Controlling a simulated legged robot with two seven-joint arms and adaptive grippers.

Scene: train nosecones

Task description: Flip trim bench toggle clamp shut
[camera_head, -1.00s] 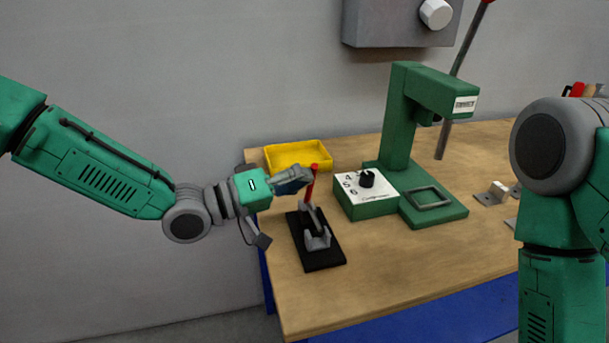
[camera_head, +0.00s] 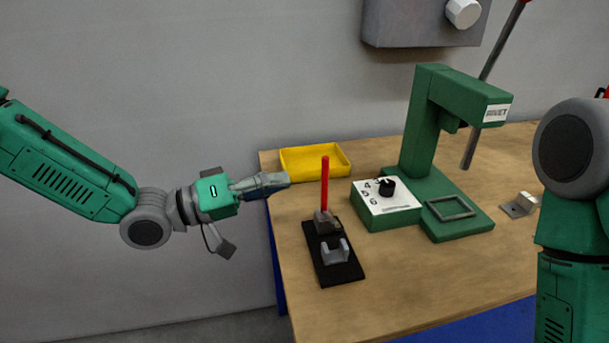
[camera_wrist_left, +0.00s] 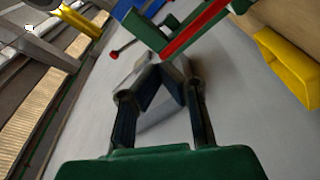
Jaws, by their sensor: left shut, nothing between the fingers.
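The toggle clamp stands on a black base plate (camera_head: 345,272) near the left end of the bench. Its red handle (camera_head: 325,183) points almost straight up from a grey pivot block (camera_head: 326,222). A grey U-shaped bracket (camera_head: 336,252) sits in front of it on the plate. My left gripper (camera_head: 288,180) is shut and empty, to the left of the handle and apart from it, at about the height of its middle. In the left wrist view the shut fingers (camera_wrist_left: 160,65) show with the red handle (camera_wrist_left: 196,28) beyond them. The right gripper is not in view.
A yellow bin (camera_head: 315,160) stands behind the clamp. A white-topped dial box (camera_head: 385,203) and a green press (camera_head: 428,140) stand to its right. A metal bracket (camera_head: 519,205) lies further right. The bench (camera_head: 420,280) is clear in front.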

